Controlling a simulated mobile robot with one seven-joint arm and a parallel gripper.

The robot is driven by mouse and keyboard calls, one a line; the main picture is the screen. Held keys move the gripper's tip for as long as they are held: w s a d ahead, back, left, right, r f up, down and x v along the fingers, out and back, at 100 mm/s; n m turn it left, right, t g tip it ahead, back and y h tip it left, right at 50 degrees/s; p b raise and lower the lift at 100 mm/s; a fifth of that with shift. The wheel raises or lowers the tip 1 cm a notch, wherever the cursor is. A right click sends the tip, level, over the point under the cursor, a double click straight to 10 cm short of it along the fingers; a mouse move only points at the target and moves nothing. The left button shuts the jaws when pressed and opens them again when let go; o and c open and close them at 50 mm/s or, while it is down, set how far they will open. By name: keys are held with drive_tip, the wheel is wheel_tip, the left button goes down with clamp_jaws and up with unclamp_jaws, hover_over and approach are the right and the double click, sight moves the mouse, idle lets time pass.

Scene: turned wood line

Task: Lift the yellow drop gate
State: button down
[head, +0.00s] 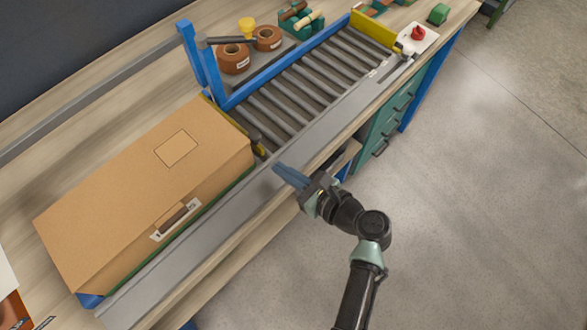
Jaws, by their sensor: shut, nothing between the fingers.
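A yellow strip with a dark edge (256,146) shows between the cardboard box and the near end of the roller conveyor; the box hides much of it. Another yellow plate (373,31) stands across the far end of the rollers. I cannot tell for certain which is the drop gate; the near strip lies by the blue upright posts (201,65). My gripper (278,170) is shut and empty, its blue fingers over the grey front rail, right of and below the near yellow strip and apart from it.
A large cardboard box (130,190) fills the left of the line. The roller conveyor (310,80) is empty. Brown wooden rings (233,60) stand behind its blue rail. A red button (417,34) sits at the far right. Green drawers (385,125) are below; the floor at right is clear.

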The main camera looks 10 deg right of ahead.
sight(269, 166)
drive_tip(key=shift+x, duration=2.75)
drive_tip(key=shift+d, duration=0.1)
